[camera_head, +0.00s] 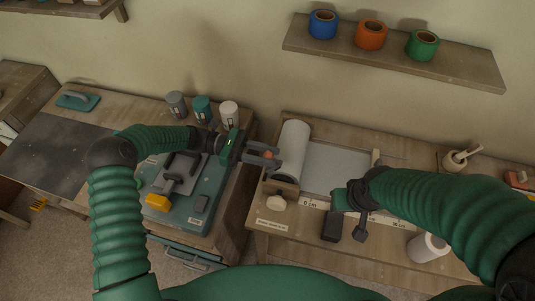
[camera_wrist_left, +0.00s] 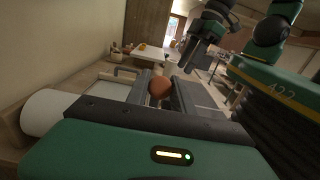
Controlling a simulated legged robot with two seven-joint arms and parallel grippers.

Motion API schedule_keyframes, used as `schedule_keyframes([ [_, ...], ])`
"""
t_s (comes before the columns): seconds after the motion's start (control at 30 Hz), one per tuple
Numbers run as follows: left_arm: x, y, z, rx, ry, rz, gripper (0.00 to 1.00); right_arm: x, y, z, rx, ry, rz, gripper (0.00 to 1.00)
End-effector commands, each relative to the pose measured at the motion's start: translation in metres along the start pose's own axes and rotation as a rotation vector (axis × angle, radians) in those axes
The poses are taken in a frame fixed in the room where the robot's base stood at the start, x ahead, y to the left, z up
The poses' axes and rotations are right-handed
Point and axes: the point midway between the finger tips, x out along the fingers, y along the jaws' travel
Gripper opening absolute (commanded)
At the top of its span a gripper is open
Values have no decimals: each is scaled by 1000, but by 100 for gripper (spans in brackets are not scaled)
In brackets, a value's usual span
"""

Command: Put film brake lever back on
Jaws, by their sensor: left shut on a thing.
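My left gripper (camera_head: 266,155) is shut on the film brake lever, whose orange-brown ball knob (camera_wrist_left: 160,88) shows between the fingers in the left wrist view. The rest of the lever is hidden by the fingers. In the head view the gripper is at the left side of the white film roll (camera_head: 292,150), above the front roll holder (camera_head: 281,185). I cannot tell whether the lever touches the holder. My right gripper (camera_head: 346,228) is over the front of the cutting bench, its two dark fingers apart, with nothing seen between them.
Three cups stand behind. A tape shelf (camera_head: 460,60) hangs above.

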Motion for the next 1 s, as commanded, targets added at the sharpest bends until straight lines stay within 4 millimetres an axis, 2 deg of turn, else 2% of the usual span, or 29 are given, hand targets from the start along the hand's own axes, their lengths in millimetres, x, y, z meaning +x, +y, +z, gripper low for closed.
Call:
schedule_keyframes([
  [0.57, 1, 2, 4, 4, 19, 6, 0, -4, 0, -1, 0, 0, 0, 36],
  [0.77, 9, 2, 6, 5, 97, 4, 0, -18, 0, -4, 0, 0, 0, 36],
  [1.0, 25, 2, 6, 6, 280, 4, 0, -43, 0, -10, 0, 0, 0, 36],
])
